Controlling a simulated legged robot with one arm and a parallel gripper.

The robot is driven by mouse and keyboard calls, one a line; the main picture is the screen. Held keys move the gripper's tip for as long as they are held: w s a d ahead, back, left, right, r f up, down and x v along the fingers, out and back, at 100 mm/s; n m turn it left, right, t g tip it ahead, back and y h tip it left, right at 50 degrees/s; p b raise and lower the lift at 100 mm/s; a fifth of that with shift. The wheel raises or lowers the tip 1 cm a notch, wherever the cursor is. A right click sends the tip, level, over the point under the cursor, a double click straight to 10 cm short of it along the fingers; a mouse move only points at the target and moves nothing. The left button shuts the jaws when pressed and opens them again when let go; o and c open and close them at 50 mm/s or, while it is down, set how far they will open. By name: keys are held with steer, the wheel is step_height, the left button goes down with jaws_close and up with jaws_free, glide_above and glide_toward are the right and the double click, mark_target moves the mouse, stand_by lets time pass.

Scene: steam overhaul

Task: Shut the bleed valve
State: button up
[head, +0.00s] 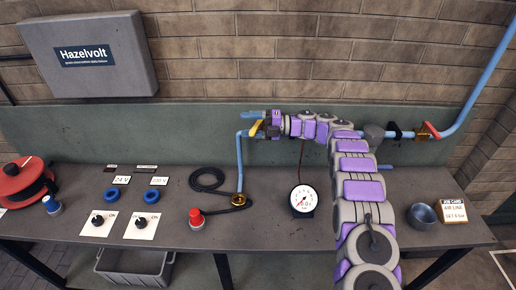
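A blue pipe (239,162) rises from a brass fitting (239,199) on the bench and bends right at the top. A valve with a yellow lever (256,128) sits near that bend; the lever is tilted. No label marks it as the bleed valve. My gripper (268,125) is at the end of my arm, right beside the yellow lever. The view is too small to tell whether the fingers touch the lever or are open. My arm hides part of the pipe run behind it. A second valve with a red lever (432,130) is on the pipe at the right.
A white-faced gauge (303,199) stands on the bench (270,232) left of my arm. A red knob (196,218), a black hose (205,181), switches and a red reel (24,181) are further left. A grey bowl (422,215) and job card (453,211) are at right.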

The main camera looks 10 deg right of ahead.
steer(key=shift+o, duration=1)
steer(key=shift+s+d+r, duration=0.15)
steer(key=shift+s+r, duration=0.45)
steer(key=shift+s, duration=0.3)
steer(key=shift+o, duration=0.2)
steer(key=shift+s, duration=1.05)
steer(key=s, duration=0.4)
steer(key=shift+s+r, duration=0.4)
steer(key=c, duration=0.3)
steer(key=s, duration=0.7)
steer(key=shift+d+b, duration=0.2)
steer(key=shift+b, duration=0.1)
steer(key=shift+c, duration=0.2)
steer(key=shift+w, duration=0.1)
